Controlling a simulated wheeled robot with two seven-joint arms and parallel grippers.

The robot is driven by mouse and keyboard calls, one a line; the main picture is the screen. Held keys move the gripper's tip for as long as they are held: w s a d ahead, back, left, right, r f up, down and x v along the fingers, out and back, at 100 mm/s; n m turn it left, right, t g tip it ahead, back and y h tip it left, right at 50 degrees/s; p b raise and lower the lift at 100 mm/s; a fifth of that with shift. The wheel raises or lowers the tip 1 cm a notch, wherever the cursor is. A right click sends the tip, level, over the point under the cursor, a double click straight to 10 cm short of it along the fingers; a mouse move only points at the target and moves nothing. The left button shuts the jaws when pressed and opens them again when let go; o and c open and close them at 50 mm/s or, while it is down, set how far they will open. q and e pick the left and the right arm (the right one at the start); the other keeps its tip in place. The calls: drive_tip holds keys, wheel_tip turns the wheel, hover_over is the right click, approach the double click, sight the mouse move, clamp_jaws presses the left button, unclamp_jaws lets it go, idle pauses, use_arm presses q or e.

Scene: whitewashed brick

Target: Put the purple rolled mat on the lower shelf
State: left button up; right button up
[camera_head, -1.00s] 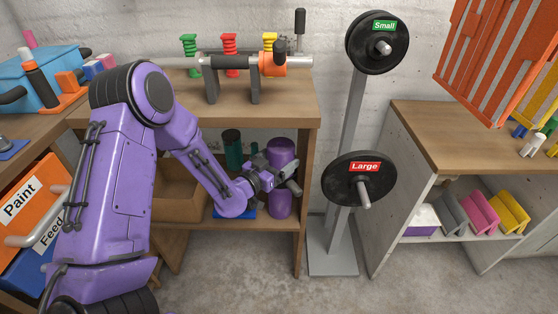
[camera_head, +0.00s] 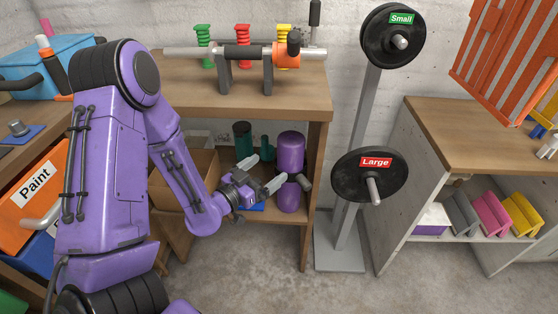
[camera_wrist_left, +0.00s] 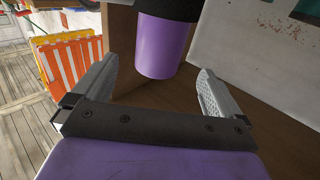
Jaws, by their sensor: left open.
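The purple rolled mat (camera_head: 290,152) stands upright on the lower shelf (camera_head: 273,226) of the wooden workbench, near its right side, with a dark band around its middle. My left gripper (camera_head: 265,172) is open and empty, just left of and in front of the mat, its two fingers pointing at it. In the left wrist view, the mat (camera_wrist_left: 163,47) shows beyond and between the open fingertips (camera_wrist_left: 157,70), apart from them. My right gripper is not in view.
A dark green cylinder (camera_head: 242,140) and a cardboard box (camera_head: 196,166) are left of the mat on the shelf. A weight stand (camera_head: 352,215) with two black plates is right of the bench.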

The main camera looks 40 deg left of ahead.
use_arm(q)
drive_tip(key=s+d+f+n+g+y, duration=0.1)
drive_tip(key=s+f+n+g+y, duration=0.3)
drive_tip(key=f, duration=0.9)
drive_tip(key=s+d+f+n+g, duration=0.1)
drive_tip(key=s+f+g, duration=0.4)
drive_tip(key=s, duration=0.5)
drive_tip(key=s+d+f+n+g+y, duration=0.1)
drive_tip(key=s+d+f+n+g, duration=0.1)
drive_tip(key=s+f+g, duration=0.3)
drive_tip(key=s+f+n, duration=0.1)
drive_tip(key=s+f, duration=0.3)
drive_tip(key=s, duration=0.2)
drive_tip(key=shift+s+d+f+g+y, duration=0.15)
drive_tip(key=shift+s+d+g+y, duration=0.1)
drive_tip(key=shift+s+g+y, duration=0.05)
wheel_tip(320, 180, up, 13)
drive_tip(key=p, duration=1.2)
drive_tip(key=shift+f+p, duration=0.15)
drive_tip(key=shift+p, duration=0.15)
drive_tip(key=shift+w, duration=0.1)
